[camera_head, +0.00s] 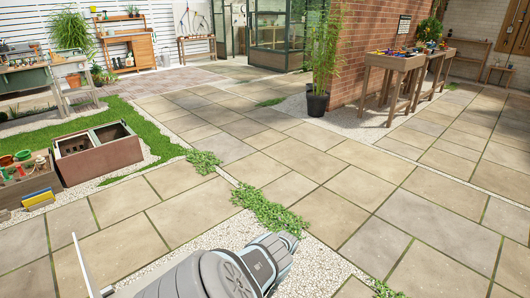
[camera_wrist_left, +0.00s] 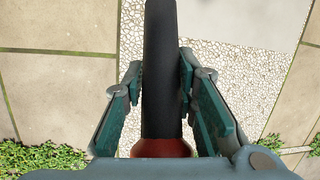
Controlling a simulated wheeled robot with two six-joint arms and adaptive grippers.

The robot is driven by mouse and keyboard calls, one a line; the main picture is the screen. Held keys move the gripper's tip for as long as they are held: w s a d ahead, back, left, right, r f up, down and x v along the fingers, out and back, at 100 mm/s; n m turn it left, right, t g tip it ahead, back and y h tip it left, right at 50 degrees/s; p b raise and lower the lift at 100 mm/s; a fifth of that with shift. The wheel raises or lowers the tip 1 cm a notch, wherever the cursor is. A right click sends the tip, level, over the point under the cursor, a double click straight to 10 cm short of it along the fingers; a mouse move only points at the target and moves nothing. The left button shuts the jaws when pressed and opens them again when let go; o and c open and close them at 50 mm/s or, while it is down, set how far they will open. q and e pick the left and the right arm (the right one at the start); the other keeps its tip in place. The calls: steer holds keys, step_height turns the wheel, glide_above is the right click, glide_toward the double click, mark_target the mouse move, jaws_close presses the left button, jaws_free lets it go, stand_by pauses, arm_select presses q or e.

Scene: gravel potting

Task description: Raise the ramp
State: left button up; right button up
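In the left wrist view, my left gripper (camera_wrist_left: 162,70) has its two teal fingers pressed close on both sides of a dark, rounded bar, which looks like a handle (camera_wrist_left: 161,35). In the head view, a grey arm part of mine (camera_head: 230,272) shows at the bottom, but no fingers show there. I cannot make out a ramp for sure in either view. My right gripper is not in view.
A brown planter box (camera_head: 100,160) stands on grass at the left, near a crate of tools (camera_head: 28,185). A potted bamboo (camera_head: 317,103) stands by the brick wall. A wooden table (camera_head: 397,62) is at the right. The paved middle is mostly clear, with low green plants (camera_head: 268,209) along its edge.

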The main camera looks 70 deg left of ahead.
arm_select(q)
steer(key=o, duration=0.4)
steer(key=shift+w+f, duration=0.2)
steer(key=shift+c, duration=0.2)
steer(key=shift+s, duration=0.1)
steer(key=shift+s+r, duration=0.1)
steer(key=shift+r, duration=0.1)
steer(key=shift+a+r, duration=0.1)
steer(key=shift+r, duration=0.05)
steer(key=v, duration=1.1)
steer(key=shift+w+r, duration=0.2)
